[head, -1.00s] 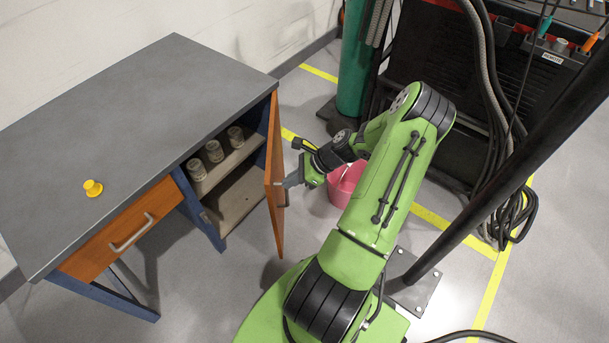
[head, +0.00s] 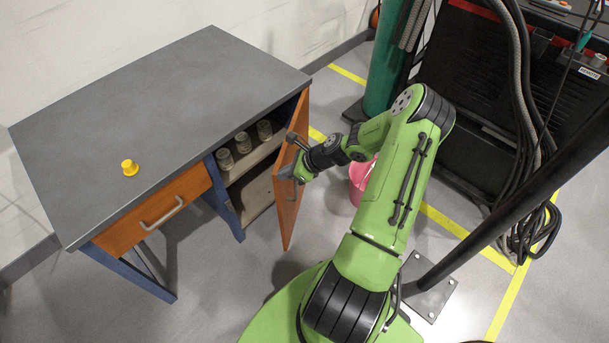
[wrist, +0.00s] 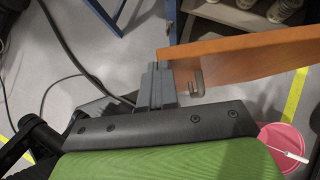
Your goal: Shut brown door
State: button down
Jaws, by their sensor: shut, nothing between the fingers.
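The brown door (head: 292,205) of the blue-framed desk cabinet stands open at the cabinet's right side, with jars visible inside. My gripper (head: 287,172) is shut and empty, at the outer side of the door near its free edge. In the wrist view, the grey fingers (wrist: 157,84) are together beside the end of the door (wrist: 245,58), touching or very close to it. A small metal handle (wrist: 197,82) shows on the door just right of the fingers. The head view does not show the exact contact, as the wrist covers part of the door.
A grey desk top (head: 170,100) with a yellow knob-like object (head: 130,167) lies left. Below it is a brown drawer (head: 150,213). A pink bucket (head: 358,190) stands behind my arm. A black pole (head: 500,220) rises at the right. Floor in front of the cabinet is clear.

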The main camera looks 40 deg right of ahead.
jog(key=w+a+m+h+p, duration=0.1)
jog(key=w+a, duration=0.3)
jog(key=w, duration=0.4)
jog(key=w+a+m+t+h+p, duration=0.1)
jog(key=w+a+m+h+p, duration=0.1)
jog(key=w, duration=0.6)
jog(key=a+m+p, duration=0.1)
jog(key=a, duration=0.1)
jog(key=shift+a+m, duration=0.3)
